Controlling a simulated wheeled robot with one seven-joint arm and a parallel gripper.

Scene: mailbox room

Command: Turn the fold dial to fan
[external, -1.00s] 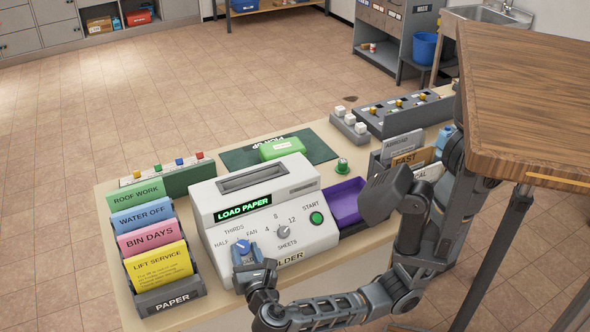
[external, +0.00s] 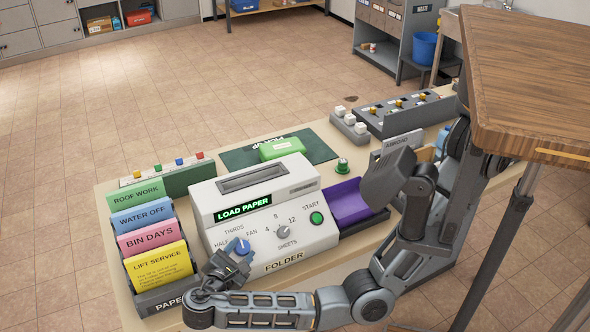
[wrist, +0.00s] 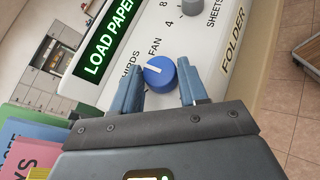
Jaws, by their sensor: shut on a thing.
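The fold dial (external: 238,246) is a blue round knob with a white mark, on the front of the white folder machine (external: 290,235). The words HALF, THIRDS and FAN are printed around it. In the wrist view the dial (wrist: 160,76) sits between the two blue fingers of my gripper (wrist: 158,85), which is shut on it. The white mark there points left, roughly toward THIRDS; its exact setting is hard to tell.
A grey sheets knob (external: 282,232) and a green start button (external: 316,218) are right of the dial. The paper rack (external: 172,299) with coloured cards stands close on the left. A purple tray (external: 350,203) is on the right. The machine's screen reads LOAD PAPER.

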